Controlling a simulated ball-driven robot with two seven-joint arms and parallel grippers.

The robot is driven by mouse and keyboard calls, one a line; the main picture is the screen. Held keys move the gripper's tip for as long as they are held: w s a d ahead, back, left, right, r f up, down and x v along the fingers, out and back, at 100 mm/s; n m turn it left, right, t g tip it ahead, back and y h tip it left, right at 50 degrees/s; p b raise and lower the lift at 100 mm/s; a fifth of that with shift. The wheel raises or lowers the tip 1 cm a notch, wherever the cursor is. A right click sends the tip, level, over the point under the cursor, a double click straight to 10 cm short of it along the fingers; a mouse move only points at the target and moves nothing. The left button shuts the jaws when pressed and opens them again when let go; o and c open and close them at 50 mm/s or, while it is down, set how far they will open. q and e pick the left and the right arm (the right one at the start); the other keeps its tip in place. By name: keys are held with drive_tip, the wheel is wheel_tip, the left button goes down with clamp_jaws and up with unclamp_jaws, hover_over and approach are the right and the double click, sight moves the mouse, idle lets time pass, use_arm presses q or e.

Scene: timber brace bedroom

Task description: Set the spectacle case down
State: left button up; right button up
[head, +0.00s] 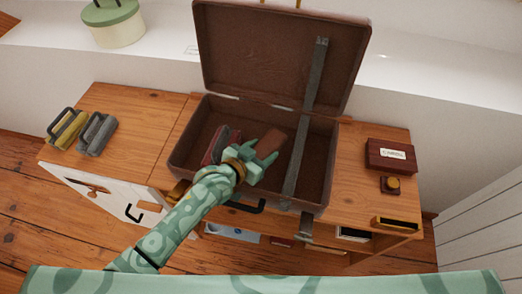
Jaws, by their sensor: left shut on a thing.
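The spectacle case (273,141) looks like a small, flat reddish-brown piece. My left gripper (266,148) is shut on it, and the fingers hide part of it. Both are over the inside of an open brown suitcase (176,160). I cannot tell whether the case touches the suitcase floor. My right gripper is not in view.
A dark red object (218,146) lies in the suitcase, left of my gripper. A grey strap (299,165) crosses the suitcase's right side. Two handled blocks, yellow (68,130) and grey (97,135), stand left. A labelled brown box (390,155) stands right.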

use_arm(q)
drive_tip(key=shift+f+b, duration=0.3)
drive_tip(key=shift+f, duration=0.4)
drive_tip(key=o, duration=1)
drive_tip(key=shift+s, duration=0.1)
drive_tip(key=shift+f, duration=0.15)
drive_tip(key=shift+r, duration=0.25)
drive_tip(key=shift+w+r+p+v, duration=0.15)
drive_tip(key=shift+p+v, duration=0.6)
drive_tip(key=shift+v, duration=1.3)
drive_tip(key=shift+r+p+v, duration=0.25)
drive_tip(key=shift+p+v, duration=0.45)
drive_tip(key=shift+v, duration=1.35)
drive_tip(key=shift+w+r+p+v, duration=0.2)
drive_tip(key=shift+p+v, duration=0.55)
drive_tip(key=shift+v, duration=1.3)
drive_tip(key=shift+s+d, duration=0.1)
drive_tip(key=shift+s, duration=0.05)
